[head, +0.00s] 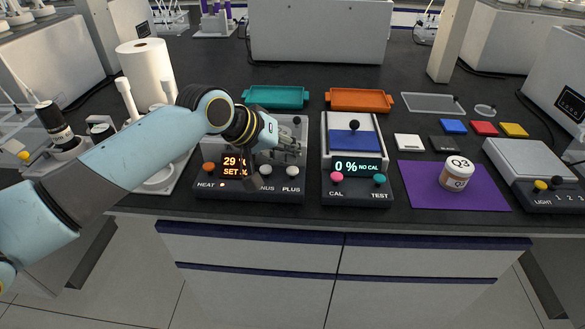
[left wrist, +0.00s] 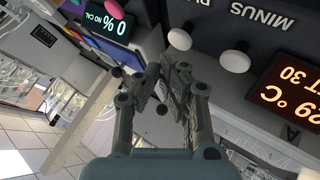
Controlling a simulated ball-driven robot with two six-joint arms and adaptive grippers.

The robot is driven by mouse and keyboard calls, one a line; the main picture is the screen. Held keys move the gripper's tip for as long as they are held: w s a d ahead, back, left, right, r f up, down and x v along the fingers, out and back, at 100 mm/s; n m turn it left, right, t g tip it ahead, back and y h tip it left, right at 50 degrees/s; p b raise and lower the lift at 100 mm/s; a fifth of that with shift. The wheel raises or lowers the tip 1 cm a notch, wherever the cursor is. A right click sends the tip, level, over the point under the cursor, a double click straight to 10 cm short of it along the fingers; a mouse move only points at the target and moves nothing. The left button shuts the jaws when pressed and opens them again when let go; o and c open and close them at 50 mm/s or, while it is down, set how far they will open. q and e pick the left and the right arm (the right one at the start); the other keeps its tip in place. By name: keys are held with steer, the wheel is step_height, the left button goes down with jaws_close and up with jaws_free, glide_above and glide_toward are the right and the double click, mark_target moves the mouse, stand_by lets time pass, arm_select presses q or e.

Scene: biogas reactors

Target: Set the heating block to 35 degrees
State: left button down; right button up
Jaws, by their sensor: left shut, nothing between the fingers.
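The heating block (head: 302,189) stands on the bench with a dark sloped front panel. An orange button (head: 209,167) is at the panel's left. The white MINUS button (left wrist: 235,62) and white PLUS button (head: 292,171) are to the right; PLUS also shows in the wrist view (left wrist: 180,39). My left gripper (head: 292,150) is shut and empty, above and behind these buttons. I see no contact. My right gripper is out of view.
A second device (head: 350,148) with a green "0 % NO CAL" display stands just right of the block. A purple mat (head: 415,185) with a white jar (head: 457,174) lies further right. Teal (head: 275,97) and orange (head: 360,99) trays lie behind. A paper roll (head: 146,75) stands left.

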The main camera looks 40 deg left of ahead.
mark_target(290, 167)
arm_select(q)
steer(key=shift+f, duration=0.1)
steer(key=shift+f, duration=0.3)
steer(key=shift+f+b, duration=0.4)
steer(key=shift+f, duration=0.55)
stand_by(1.1)
steer(key=shift+r+p, duration=1.4)
steer(key=shift+p, duration=0.15)
step_height(290, 167, up, 5)
steer(key=p, duration=0.5)
steer(key=shift+p, duration=0.3)
